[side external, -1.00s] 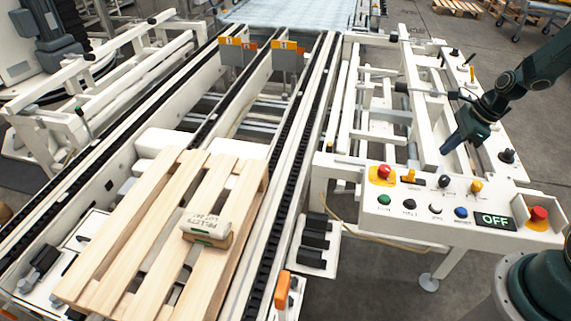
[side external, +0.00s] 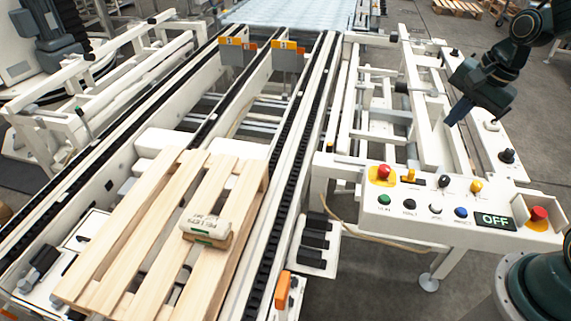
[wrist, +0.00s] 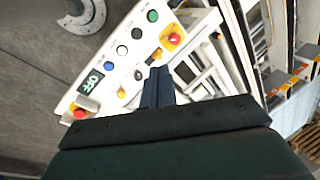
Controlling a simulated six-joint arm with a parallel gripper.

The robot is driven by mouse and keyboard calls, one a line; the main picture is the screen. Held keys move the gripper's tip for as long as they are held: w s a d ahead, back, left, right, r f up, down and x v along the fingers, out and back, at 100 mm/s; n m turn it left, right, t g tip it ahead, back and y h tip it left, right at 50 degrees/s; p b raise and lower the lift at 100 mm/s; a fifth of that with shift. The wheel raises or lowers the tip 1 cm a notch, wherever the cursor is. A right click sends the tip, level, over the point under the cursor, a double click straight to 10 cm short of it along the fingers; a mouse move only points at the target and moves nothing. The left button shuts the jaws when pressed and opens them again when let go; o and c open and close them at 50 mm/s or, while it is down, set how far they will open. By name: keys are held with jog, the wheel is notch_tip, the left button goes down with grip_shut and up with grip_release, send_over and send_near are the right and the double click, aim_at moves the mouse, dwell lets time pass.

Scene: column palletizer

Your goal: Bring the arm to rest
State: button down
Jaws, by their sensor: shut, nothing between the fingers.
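My gripper (side external: 455,112) is shut and empty. It hangs in the air above the white frame behind the control panel, at the right of the side view. In the wrist view the shut blue fingers (wrist: 158,75) point toward the panel. The control panel (side external: 375,222) carries several buttons and a small display reading OFF (side external: 494,220). The display also shows in the wrist view (wrist: 91,81). Nothing touches my fingers.
A wooden pallet (side external: 112,263) lies on the conveyor at the left, with a labelled pellet bag (side external: 206,225) on it. The air above the conveyor is free.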

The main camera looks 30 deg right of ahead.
jog(key=s+a+r+n+t, duration=0.1)
jog(key=s+a+r+n, duration=0.3)
jog(key=s+n, duration=0.3)
jog(key=s+a+r+n+t+h, duration=0.1)
jog(key=s+a+r+n, duration=0.3)
jog(key=s+n, duration=0.3)
jog(key=shift+s+a+r+n, duration=0.15)
jog(key=shift+a+r+n, duration=0.25)
jog(key=shift+a, duration=0.15)
dwell(0.3)
